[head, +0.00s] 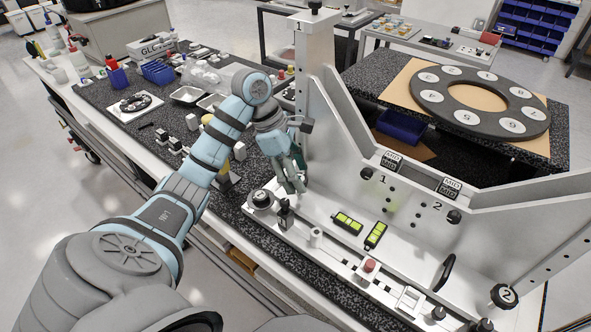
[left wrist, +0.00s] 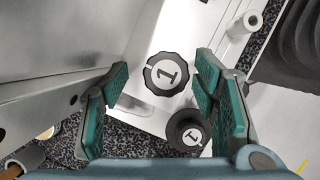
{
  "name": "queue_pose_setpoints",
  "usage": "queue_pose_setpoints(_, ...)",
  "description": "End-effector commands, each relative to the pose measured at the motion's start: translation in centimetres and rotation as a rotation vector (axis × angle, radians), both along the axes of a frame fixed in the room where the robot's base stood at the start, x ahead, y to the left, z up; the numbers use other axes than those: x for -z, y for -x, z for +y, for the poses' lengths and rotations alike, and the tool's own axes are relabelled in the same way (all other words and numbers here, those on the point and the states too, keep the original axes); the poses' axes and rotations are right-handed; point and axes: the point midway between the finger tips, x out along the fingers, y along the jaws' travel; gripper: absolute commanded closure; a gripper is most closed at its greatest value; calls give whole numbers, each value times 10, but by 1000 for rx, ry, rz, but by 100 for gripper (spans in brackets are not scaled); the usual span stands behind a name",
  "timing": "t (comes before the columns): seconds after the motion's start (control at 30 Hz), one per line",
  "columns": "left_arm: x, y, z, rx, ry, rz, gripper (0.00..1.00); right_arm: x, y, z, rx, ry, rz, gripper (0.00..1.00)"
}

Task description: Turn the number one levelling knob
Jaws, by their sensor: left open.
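The number one levelling knob (left wrist: 168,74) is a black round knob with a ribbed edge and a white 1 on its face. In the left wrist view it lies between the two green-padded fingertips of my left gripper (left wrist: 163,72), with a gap on both sides. In the head view my left gripper (head: 292,187) is open, low over the left end of the metal fixture. A round dark knob (head: 262,198) stands beside it there; I cannot read its label. A second black knob (left wrist: 190,133) with a T-like mark sits close to the right finger. My right gripper is out of view.
The fixture's tall upright (head: 314,100) rises just behind my left gripper. Knob two (head: 503,295) is at the fixture's right end. Green levels (head: 348,223) lie mid-base. Small parts crowd the table on the left.

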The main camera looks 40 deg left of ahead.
Motion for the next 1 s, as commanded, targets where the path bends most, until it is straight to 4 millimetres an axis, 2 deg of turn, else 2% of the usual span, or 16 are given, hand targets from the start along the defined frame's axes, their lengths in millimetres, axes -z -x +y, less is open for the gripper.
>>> queue_pose_setpoints(0.23,0,0,-1,0,0,-1,44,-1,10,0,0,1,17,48)
queue_pose_setpoints(0.53,0,0,-1,0,0,0,92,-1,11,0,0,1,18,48)
queue_pose_setpoints(0.77,0,0,-1,-14,1,1,92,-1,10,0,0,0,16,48)
queue_pose_setpoints(1.0,0,1,-1,-97,-1,2,92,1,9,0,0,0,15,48)
